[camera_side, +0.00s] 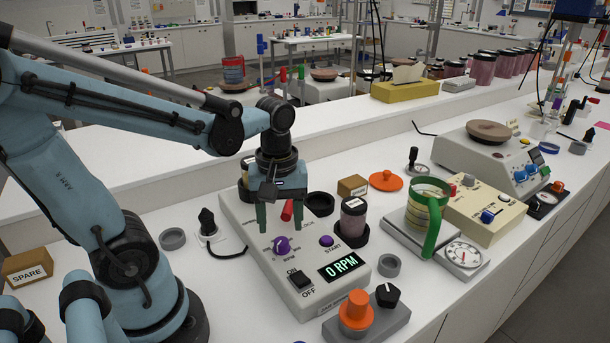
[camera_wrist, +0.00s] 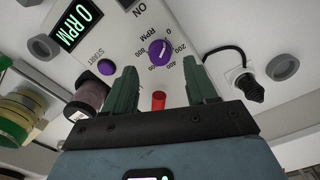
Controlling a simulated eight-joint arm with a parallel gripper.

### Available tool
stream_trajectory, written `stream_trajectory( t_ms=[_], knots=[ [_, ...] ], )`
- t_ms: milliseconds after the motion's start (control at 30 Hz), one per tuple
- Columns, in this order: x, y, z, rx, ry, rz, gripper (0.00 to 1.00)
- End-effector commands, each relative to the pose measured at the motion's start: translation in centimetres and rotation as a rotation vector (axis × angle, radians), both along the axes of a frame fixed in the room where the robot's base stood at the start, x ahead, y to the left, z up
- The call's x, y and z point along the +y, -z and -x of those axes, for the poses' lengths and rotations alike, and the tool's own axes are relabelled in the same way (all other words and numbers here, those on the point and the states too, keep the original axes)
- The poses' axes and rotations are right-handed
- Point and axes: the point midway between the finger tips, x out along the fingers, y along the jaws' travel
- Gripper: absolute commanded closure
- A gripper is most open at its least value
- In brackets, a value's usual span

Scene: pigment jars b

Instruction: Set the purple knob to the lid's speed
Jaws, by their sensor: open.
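The purple knob (camera_side: 282,245) sits on the white machine (camera_side: 313,300), with an RPM scale around it. In the wrist view the knob (camera_wrist: 160,52) shows a pale pointer mark near the low end of the scale; its exact setting is hard to read. My gripper (camera_side: 280,227) is open above and behind the knob, its green fingers pointing down and apart from it. A jar (camera_side: 353,222) with dark pink contents stands in a black holder on the machine; its dark lid (camera_side: 355,201) carries a white label too small to read. The display (camera_side: 344,267) reads 0 RPM.
A purple START button (camera_side: 326,240) and an ON/OFF switch (camera_side: 300,281) flank the knob. A red peg (camera_wrist: 158,101) stands behind it, between my fingers in the wrist view. An orange knob (camera_side: 356,309) and a green-handled cup (camera_side: 425,205) are to the right.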

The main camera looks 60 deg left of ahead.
Motion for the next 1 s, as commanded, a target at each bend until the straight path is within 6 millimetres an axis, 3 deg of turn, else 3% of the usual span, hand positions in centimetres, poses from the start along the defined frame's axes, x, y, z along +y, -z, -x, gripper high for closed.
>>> stream_trajectory(
  t_ms=[400, 867, 1000],
  knots=[
    [0.0, 4.0, -0.1, 0.0, 0.001, 0.0, 0.43],
    [0.0, 4.7, 0.0, 0.0, 0.001, 0.0, 0.43],
    [0.0, 4.7, 0.0, 0.0, 0.0, 0.0, 0.6]
  ],
)
